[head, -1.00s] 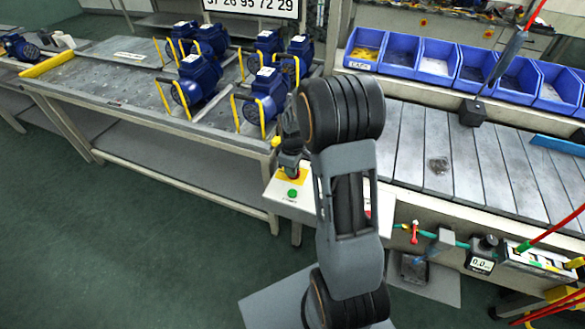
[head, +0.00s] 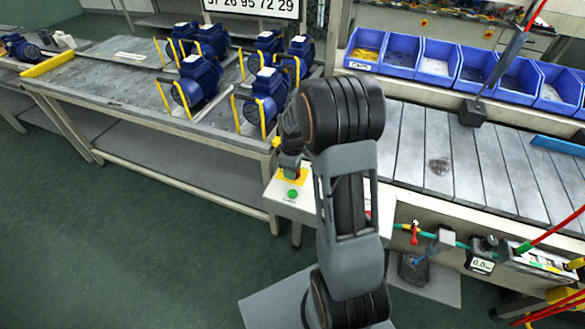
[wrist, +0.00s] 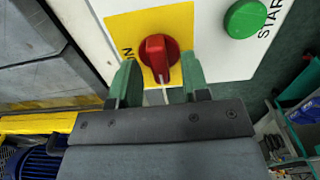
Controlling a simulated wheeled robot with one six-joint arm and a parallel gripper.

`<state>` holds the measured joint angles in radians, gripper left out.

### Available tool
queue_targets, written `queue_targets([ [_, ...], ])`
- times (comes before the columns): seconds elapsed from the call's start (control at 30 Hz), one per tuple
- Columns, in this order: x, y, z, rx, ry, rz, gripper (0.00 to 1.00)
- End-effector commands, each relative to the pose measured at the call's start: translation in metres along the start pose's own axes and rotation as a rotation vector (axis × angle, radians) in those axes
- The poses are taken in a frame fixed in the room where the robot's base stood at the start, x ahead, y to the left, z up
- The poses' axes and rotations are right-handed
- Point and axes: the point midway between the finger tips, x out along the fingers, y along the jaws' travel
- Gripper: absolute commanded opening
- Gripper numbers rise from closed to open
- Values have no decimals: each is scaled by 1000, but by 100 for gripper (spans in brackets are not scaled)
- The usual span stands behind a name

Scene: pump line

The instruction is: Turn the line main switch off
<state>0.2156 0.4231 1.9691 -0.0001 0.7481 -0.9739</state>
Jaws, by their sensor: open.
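The main switch (wrist: 159,56) is a red rotary knob on a yellow plate (wrist: 118,34) in the wrist view. Its narrow grip points toward my gripper, with a pale line along it. Part of a label, probably "ON", shows at the left of the knob. My gripper (wrist: 161,78) is open, with one green fingertip on each side of the knob's grip. Gaps show between the fingers and the grip. In the head view my gripper (head: 289,162) is over the control box (head: 285,207), partly hidden by my arm, and the knob is mostly covered.
A green START button (wrist: 245,18) sits beside the yellow plate. Blue pumps (head: 197,80) stand on the bench at the left. Blue bins (head: 437,58) line the back of the slatted conveyor (head: 440,150). A red-handled valve (head: 415,229) is right of the box.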

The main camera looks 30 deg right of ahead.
Motion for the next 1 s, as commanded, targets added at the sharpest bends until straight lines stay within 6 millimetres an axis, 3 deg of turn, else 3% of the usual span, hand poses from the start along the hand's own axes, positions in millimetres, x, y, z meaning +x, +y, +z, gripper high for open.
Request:
queue_targets([
  [0.27, -9, 0, 0, 1, 0, 0, 43],
  [0.7, -94, 0, 0, 0, 2, 4, 43],
  [1.0, -131, 0, 0, 0, 0, 1, 43],
])
